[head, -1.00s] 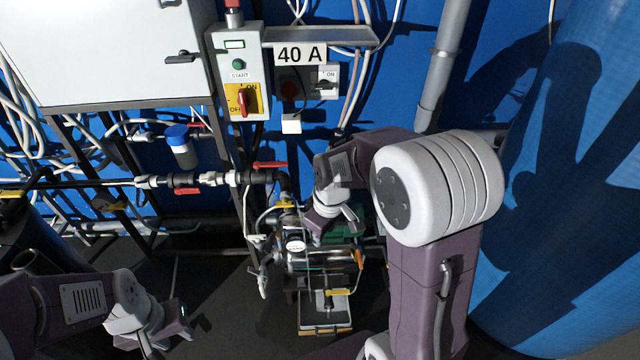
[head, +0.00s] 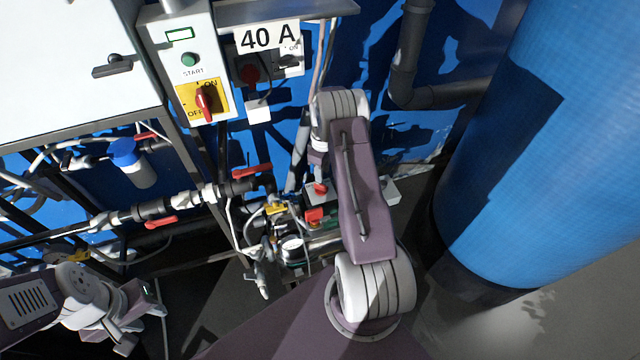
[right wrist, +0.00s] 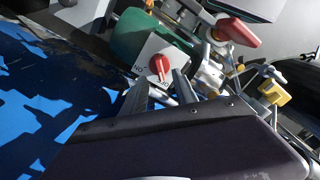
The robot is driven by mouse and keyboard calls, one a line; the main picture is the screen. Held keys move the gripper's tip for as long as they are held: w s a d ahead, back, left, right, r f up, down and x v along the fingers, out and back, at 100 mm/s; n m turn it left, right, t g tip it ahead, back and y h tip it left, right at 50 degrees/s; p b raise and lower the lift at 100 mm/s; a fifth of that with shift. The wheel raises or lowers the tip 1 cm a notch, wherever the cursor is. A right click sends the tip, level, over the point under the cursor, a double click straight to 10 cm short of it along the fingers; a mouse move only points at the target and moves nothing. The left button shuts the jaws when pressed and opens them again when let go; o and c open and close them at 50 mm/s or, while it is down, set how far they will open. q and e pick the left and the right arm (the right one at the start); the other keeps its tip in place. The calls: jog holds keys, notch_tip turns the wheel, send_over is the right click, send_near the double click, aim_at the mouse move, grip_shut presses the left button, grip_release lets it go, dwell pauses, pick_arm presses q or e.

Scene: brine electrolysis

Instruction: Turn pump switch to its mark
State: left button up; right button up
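A red rotary knob (right wrist: 160,67) on a pale grey switch plate (right wrist: 150,50) shows in the right wrist view, beside a green motor (right wrist: 140,35). Small lettering lies around the knob; part of it is too small to read. My right gripper (right wrist: 160,82) is open, with its two grey fingers to either side of the knob in the picture. I cannot tell whether they touch it. In the head view, a red knob (head: 320,188) shows just below my right wrist, and my arm hides part of the switch box. My left gripper (head: 140,318) is open and empty at the lower left.
A control box with a yellow ON/OFF plate and red switch (head: 204,102) hangs on the blue wall. Pipes with red valve handles (head: 252,170) run beside the pump. A large blue tank (head: 540,150) stands right.

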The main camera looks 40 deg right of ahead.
aim_at(321, 185)
jog(key=f, duration=0.8)
jog(key=shift+w, duration=0.25)
jog(key=shift+w+f, duration=0.15)
jog(key=shift+f, duration=0.3)
grip_shut()
